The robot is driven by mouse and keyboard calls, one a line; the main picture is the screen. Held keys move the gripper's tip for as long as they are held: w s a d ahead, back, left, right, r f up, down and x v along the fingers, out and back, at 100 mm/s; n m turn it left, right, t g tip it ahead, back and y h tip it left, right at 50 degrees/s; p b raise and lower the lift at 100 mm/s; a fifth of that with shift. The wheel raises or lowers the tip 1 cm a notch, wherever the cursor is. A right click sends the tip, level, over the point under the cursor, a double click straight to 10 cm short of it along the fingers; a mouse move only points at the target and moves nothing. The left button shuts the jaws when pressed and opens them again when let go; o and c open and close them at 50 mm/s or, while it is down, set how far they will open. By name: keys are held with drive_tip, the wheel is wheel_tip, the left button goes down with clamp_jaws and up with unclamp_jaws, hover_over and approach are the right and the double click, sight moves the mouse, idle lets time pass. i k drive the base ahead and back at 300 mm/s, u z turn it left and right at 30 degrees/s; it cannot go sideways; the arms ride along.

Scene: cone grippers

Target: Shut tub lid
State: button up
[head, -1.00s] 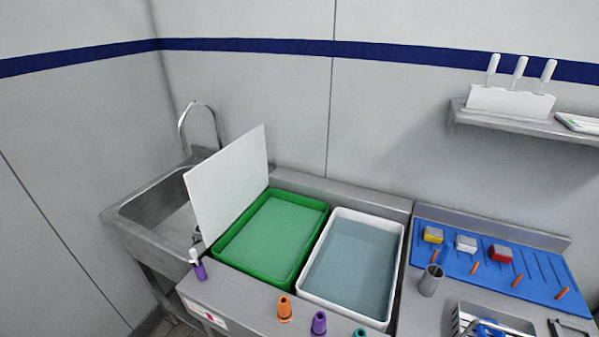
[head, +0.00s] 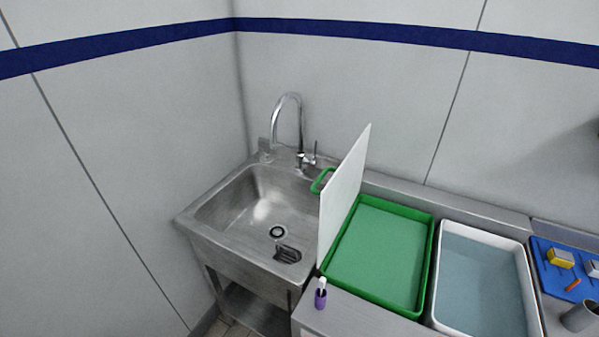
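The green tub (head: 428,262) stands on the steel counter, right of the sink, with pale green liquid inside. Its white lid (head: 343,198) stands open and upright along the tub's left side. A green handle (head: 322,181) shows behind the lid's left edge, on the sink side. My gripper is not in the head view.
A steel sink (head: 250,200) with a curved tap (head: 290,125) lies left of the lid. A white tub (head: 530,290) of bluish liquid is close on the right. A purple bottle with a white top (head: 321,294) stands at the front, near the lid's lower corner.

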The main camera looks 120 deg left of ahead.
sight(337, 200)
drive_tip(key=k, duration=0.85)
drive_tip(key=u, duration=3.3)
drive_tip(key=k, duration=0.45)
drive_tip(key=u, duration=1.15)
drive_tip(key=i, duration=0.35)
drive_tip(key=z, duration=0.15)
